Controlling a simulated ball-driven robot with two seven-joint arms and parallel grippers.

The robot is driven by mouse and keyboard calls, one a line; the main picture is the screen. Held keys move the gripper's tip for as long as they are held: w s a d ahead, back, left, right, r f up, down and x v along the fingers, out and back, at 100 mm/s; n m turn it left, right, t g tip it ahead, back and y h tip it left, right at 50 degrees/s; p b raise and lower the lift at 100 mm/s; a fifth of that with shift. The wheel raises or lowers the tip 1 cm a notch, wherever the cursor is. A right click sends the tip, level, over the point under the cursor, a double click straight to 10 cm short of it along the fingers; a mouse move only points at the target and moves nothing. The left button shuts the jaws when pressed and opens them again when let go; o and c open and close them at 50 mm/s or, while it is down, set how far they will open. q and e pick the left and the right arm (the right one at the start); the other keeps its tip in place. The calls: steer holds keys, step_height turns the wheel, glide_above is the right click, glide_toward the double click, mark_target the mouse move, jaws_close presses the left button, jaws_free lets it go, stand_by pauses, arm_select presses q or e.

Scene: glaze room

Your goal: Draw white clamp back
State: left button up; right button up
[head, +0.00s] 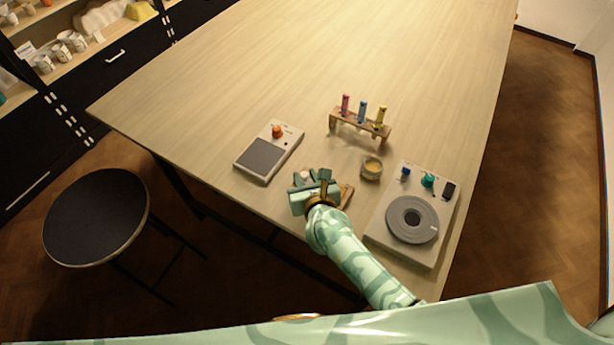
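My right gripper (304,178) reaches over the table's near edge, above a small wooden block (346,194) that it mostly covers. A small pale piece (304,174) shows at the fingertips and may be part of the white clamp. The rest of the clamp is hidden under my gripper. The fingers are small in this view, and I cannot tell whether they are closed on the pale piece. My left gripper is not in view.
A grey box with an orange knob (277,131) lies to the left. A small bowl (372,168) and a device with a grey disc (412,219) stand to the right. A wooden rack (348,124) with coloured tubes is behind. The far table (390,50) is clear. A stool (95,215) stands left.

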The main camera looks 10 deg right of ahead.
steer(key=shift+o, duration=0.8)
steer(key=shift+s+a, duration=0.1)
steer(key=shift+a, duration=0.2)
steer(key=shift+s+d+r, duration=0.1)
steer(key=shift+s+d, duration=0.15)
arm_select(q)
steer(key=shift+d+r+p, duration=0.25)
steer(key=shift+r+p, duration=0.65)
steer(key=shift+p, duration=0.1)
arm_select(e)
steer(key=v, duration=1.5)
steer(key=shift+s+r, duration=0.2)
steer(key=shift+s, duration=0.15)
steer(key=shift+a, duration=0.15)
